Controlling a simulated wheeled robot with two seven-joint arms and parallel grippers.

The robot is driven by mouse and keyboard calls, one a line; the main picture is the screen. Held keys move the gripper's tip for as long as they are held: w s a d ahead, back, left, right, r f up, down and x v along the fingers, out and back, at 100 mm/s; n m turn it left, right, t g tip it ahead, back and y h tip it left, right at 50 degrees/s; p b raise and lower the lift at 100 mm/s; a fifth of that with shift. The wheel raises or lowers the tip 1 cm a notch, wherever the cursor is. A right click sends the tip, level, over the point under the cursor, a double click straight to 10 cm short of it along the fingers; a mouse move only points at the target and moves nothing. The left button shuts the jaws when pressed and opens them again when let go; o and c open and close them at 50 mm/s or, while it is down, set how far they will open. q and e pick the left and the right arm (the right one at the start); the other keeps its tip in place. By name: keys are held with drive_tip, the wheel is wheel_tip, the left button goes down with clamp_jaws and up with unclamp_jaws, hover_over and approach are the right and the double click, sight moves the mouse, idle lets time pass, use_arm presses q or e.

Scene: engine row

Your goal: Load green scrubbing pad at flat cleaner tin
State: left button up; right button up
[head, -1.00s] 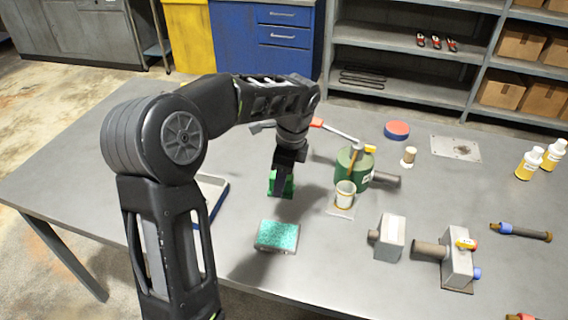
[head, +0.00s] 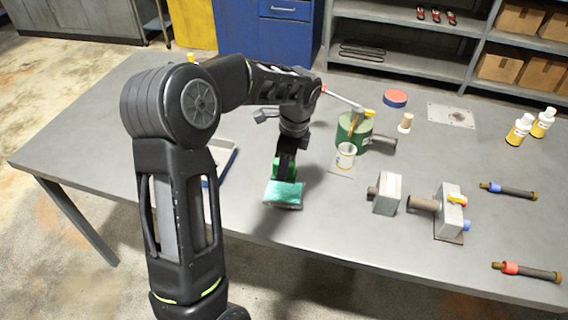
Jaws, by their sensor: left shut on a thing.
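My left gripper (head: 285,158) reaches over the table from the left and is shut on the green scrubbing pad (head: 278,164). Only a bright green part of the pad shows around the dark fingers. The flat cleaner tin (head: 284,194), a low box with a teal speckled top and greyish edge, lies just in front of the pad near the table's front. The pad overlaps the tin's far edge in the head view; I cannot tell whether they touch. My right gripper is not in view.
A green canister (head: 351,134) and a white cup (head: 345,157) stand right of the gripper. A grey block (head: 387,194) and a valve block (head: 450,212) are farther right. A tray (head: 228,158) lies left, partly behind my arm. The front left tabletop is clear.

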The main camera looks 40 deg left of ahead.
use_arm(q)
wheel_tip(320, 180, down, 5)
drive_tip(key=b, duration=0.3)
drive_tip(key=shift+f+b, duration=0.15)
drive_tip(key=shift+b, duration=0.25)
drive_tip(key=shift+f, duration=0.45)
idle(0.8)
drive_tip(key=shift+f, duration=0.15)
idle(1.1)
wheel_tip(320, 180, up, 7)
drive_tip(key=p, duration=0.5)
idle(0.3)
idle(0.7)
